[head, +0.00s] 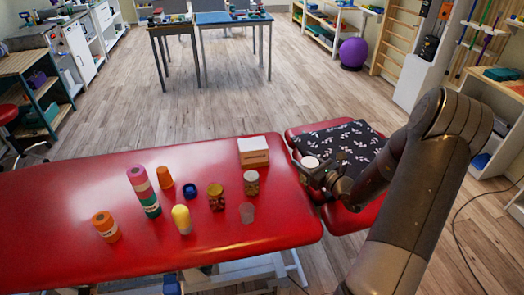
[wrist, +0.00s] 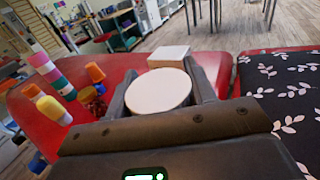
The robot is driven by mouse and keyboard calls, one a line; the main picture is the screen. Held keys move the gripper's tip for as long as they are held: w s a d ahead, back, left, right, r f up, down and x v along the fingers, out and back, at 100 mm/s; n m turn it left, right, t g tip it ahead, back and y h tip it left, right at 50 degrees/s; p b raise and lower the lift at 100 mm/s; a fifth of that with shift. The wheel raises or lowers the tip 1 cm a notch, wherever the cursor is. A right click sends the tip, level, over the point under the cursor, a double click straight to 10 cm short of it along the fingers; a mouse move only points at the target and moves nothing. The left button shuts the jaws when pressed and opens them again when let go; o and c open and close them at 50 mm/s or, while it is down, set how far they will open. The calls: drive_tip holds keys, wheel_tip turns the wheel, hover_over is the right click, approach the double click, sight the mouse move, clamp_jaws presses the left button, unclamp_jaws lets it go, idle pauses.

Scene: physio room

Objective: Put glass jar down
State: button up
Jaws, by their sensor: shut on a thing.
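My gripper (head: 316,175) is shut on the glass jar, of which mainly the round white lid (head: 310,162) shows. In the wrist view the lid (wrist: 158,90) sits between the two dark fingers, seen from above, and looks about level. The jar's body is mostly hidden by the lid and gripper. In the head view the jar appears by the left edge of the dark patterned cushion (head: 345,139), near the gap between the two red padded sections. I cannot tell whether its base touches anything.
The red padded table (head: 60,200) carries a white-topped box (head: 253,151), two small jars (head: 216,196) (head: 251,183), a clear cup (head: 247,212), a yellow-topped bottle (head: 181,218), a stack of coloured rolls (head: 144,190), orange cups and a blue ring. Its front right is clear.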

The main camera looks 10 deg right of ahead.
drive_tip(key=w+a+r+n+g+y, duration=0.15)
drive_tip(key=w+r, duration=0.35)
drive_tip(key=w, duration=0.5)
drive_tip(key=w+a+r+y, duration=0.1)
drive_tip(key=w+a+r, duration=0.25)
drive_tip(key=w, duration=0.75)
drive_tip(key=shift+w+a+f, duration=1.1)
drive_tip(key=shift+a+f, duration=0.45)
drive_tip(key=shift+f, duration=0.15)
drive_tip(key=shift+w+a+f, duration=1.05)
drive_tip(key=shift+a+f, duration=0.5)
drive_tip(key=shift+f, duration=0.1)
drive_tip(key=shift+w+a+f, duration=1.1)
drive_tip(key=shift+a+f, duration=0.45)
drive_tip(key=shift+f, duration=0.15)
drive_tip(key=o, duration=1.5)
drive_tip(key=shift+f, duration=0.15)
